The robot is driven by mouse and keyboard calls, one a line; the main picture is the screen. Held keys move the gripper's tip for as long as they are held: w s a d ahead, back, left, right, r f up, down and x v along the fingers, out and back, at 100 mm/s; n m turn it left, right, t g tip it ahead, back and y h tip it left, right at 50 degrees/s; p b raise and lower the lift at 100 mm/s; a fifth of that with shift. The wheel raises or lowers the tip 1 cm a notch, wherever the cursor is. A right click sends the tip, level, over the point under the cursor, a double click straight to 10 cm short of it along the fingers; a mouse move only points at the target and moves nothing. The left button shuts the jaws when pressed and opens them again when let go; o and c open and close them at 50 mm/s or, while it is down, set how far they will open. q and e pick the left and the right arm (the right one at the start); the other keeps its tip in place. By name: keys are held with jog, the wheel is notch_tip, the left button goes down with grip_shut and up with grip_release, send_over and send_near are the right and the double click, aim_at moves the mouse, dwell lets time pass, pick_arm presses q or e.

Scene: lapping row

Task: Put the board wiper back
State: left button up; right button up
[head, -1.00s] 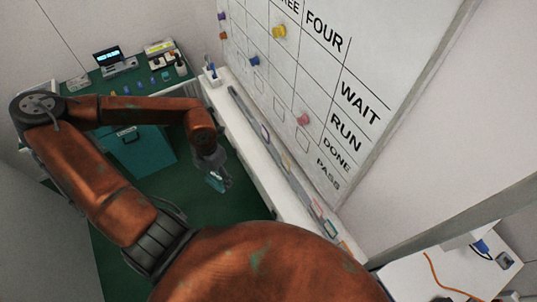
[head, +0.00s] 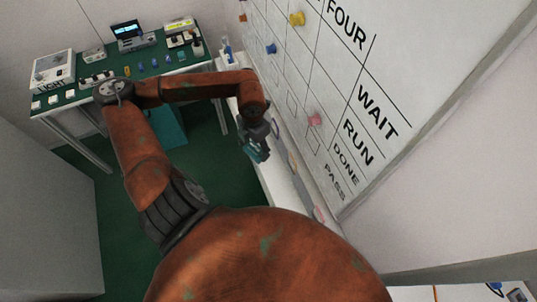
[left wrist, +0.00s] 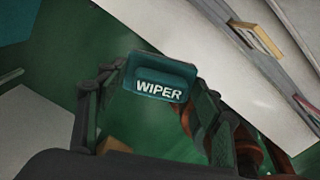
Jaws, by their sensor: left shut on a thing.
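The board wiper (left wrist: 158,78) is a teal block marked WIPER, shown in the left wrist view between the fingers. My left gripper (head: 256,148) is shut on it and holds it in the air beside the white ledge (head: 287,190) under the whiteboard. The wiper (head: 255,154) shows small at the gripper's tip in the head view. The whiteboard (head: 345,90) carries a grid, words such as FOUR, WAIT and RUN, and coloured magnets. My right gripper is not in view.
A green-topped bench (head: 110,80) with devices stands at the back left. A bottle (head: 227,50) stands at the ledge's far end. A light-topped table (head: 460,294) is at the lower right. In the left wrist view, a tan-edged item (left wrist: 257,40) lies along the ledge.

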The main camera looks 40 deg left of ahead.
pick_arm(q)
jog(key=w+f, duration=0.1)
jog(key=w+d+f, duration=0.1)
jog(key=f, duration=0.1)
jog(key=w+f, duration=0.1)
jog(key=shift+w+d+f, duration=0.25)
jog(key=shift+d+f, duration=0.05)
jog(key=shift+w+d+f, duration=0.1)
jog(key=shift+w+f, duration=0.2)
jog(key=shift+f, duration=0.1)
jog(key=f, duration=0.3)
jog(key=shift+w+d+f, duration=0.15)
jog(key=shift+w+f, duration=0.1)
jog(key=shift+f, duration=0.05)
jog(key=o, duration=1.1)
jog(key=shift+c, duration=0.2)
jog(key=shift+o, duration=0.3)
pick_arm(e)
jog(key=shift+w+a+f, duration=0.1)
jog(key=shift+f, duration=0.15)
pick_arm(q)
notch_tip(320, 180, up, 12)
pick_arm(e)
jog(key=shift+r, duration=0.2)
